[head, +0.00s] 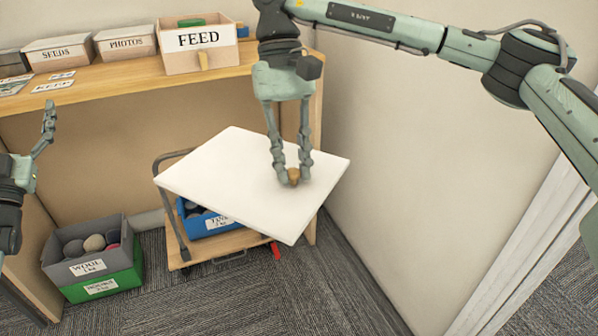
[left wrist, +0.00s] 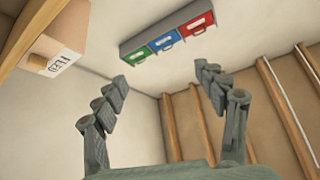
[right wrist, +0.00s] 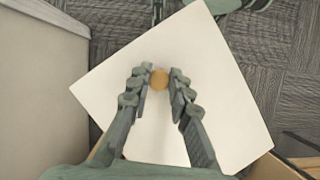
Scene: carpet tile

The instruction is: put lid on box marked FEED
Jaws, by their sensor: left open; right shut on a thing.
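The box marked FEED (head: 205,50) stands on the wooden shelf at the upper left. A flat white lid (head: 215,170) with a round wooden knob (head: 294,177) hangs from my right gripper (head: 292,176), which is shut on the knob. The lid is in front of and below the shelf, over the cart. The lid fills much of the right wrist view (right wrist: 225,110). My left gripper (left wrist: 165,85) is open and empty, at the left in the head view (head: 42,150).
Lidded boxes marked SEEDS (head: 60,53) and PHOTOS (head: 127,43) stand on the shelf (head: 120,83) left of the FEED box. Below are a cart (head: 180,256) with a blue bin (head: 205,223) and a grey bin (head: 70,245) on a green one. A wall (head: 410,150) closes the right side.

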